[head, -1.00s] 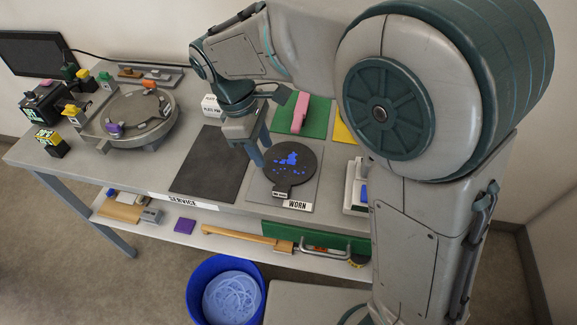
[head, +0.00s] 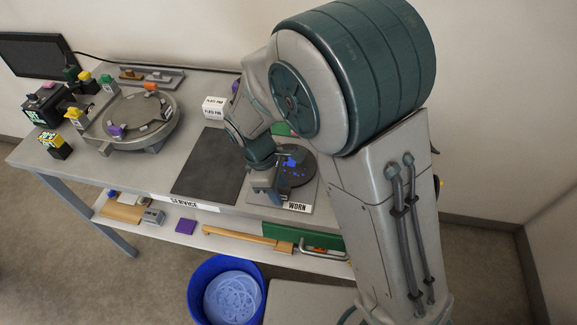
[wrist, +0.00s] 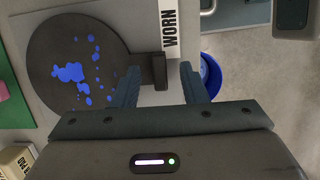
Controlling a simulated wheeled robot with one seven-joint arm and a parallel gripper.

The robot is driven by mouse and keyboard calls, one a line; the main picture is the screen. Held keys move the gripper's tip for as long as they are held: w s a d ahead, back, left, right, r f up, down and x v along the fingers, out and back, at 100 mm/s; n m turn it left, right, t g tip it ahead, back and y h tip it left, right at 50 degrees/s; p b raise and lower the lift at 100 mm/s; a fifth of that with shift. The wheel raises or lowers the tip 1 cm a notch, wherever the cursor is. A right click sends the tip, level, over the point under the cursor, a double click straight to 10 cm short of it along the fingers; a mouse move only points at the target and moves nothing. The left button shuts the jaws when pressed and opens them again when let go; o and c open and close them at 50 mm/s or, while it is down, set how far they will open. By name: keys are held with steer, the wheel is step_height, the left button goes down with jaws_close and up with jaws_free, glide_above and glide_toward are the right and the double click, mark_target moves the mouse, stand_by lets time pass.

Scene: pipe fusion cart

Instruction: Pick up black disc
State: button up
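The black disc (head: 301,166) lies flat on the grey pad marked WORN, with blue blotches on top. My arm and gripper cover part of it in the head view. In the wrist view the disc (wrist: 72,62) fills the upper left, and its short dark tab (wrist: 159,72) points right. My gripper (wrist: 160,76) is open, with one finger on each side of the tab and gaps showing on both sides. How far the fingertips are above the tab is hard to tell. In the head view my gripper (head: 268,185) is low over the disc's near edge.
A bare dark mat (head: 205,168) lies left of the WORN pad. A round turntable (head: 150,108) with small coloured parts stands further left. White PLATE PAD boxes (head: 213,106) stand behind. A blue bin (head: 205,270) is on the floor in front of the cart's lower shelf (head: 160,219).

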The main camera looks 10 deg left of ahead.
steer(key=shift+f, duration=0.2)
jaws_close()
steer(key=shift+r, duration=0.1)
